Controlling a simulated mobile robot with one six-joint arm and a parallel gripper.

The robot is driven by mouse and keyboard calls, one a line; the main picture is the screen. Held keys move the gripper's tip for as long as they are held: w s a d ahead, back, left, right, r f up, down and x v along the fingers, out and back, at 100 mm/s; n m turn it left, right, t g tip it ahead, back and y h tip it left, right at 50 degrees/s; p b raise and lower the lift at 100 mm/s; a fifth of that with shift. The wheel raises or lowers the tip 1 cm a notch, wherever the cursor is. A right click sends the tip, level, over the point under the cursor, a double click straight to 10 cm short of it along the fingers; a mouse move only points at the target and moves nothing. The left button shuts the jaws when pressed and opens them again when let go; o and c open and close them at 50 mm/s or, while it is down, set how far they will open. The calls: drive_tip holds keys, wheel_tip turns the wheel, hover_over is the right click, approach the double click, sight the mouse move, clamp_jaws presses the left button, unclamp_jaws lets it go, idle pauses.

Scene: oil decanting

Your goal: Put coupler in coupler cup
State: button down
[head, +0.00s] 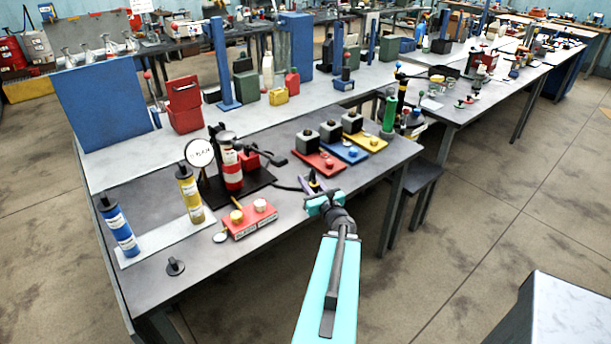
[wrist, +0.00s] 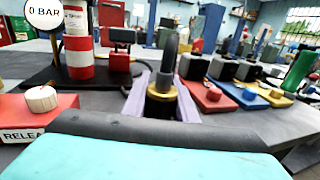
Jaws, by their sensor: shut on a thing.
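The coupler (wrist: 161,104) is a black piece with gold rings, with a dark hose rising from its top in the wrist view. My gripper (head: 312,185) has lilac fingers, which stand on both sides of the coupler and are shut on it. In the head view the gripper is over the near right edge of the workbench, and the coupler is small there. The coupler's lower end is hidden in the wrist view. I cannot clearly identify the coupler cup. A small black round piece with a stub (head: 175,266) stands at the bench's front left.
A red release box (head: 250,219) stands left of my gripper. Behind it is a pump stand with a red-and-white cylinder (head: 232,170) and a gauge (head: 201,153). Red, blue and yellow plates (head: 319,163) lie behind my gripper. Blue and yellow bottles (head: 120,231) stand at left.

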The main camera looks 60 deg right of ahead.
drive_tip(key=shift+w+d+f+b, duration=0.25)
drive_tip(key=shift+w+d+b, duration=0.25)
drive_tip(key=shift+b, duration=2.25)
drive_tip(key=b, duration=0.5)
drive_tip(key=shift+w+d, duration=0.2)
drive_tip(key=shift+d, duration=0.2)
drive_tip(key=shift+w+d+f+p, duration=0.1)
drive_tip(key=shift+w+d+p, duration=0.1)
drive_tip(key=shift+w+d, duration=0.95)
drive_tip(key=shift+w+d+f+p, duration=0.15)
drive_tip(key=shift+w+d, duration=0.65)
drive_tip(key=shift+d, duration=0.7)
drive_tip(key=shift+w+d+p, duration=0.2)
drive_tip(key=shift+w+d, duration=0.8)
drive_tip(key=shift+d, duration=0.3)
drive_tip(key=shift+w+d, duration=0.2)
drive_tip(key=shift+d, duration=0.1)
drive_tip(key=shift+f+b, duration=1.05)
drive_tip(key=shift+f, duration=0.75)
drive_tip(key=shift+f, duration=0.15)
drive_tip(key=c, duration=1.4)
unclamp_jaws()
drive_tip(key=shift+c, duration=0.2)
drive_tip(key=shift+r, duration=0.25)
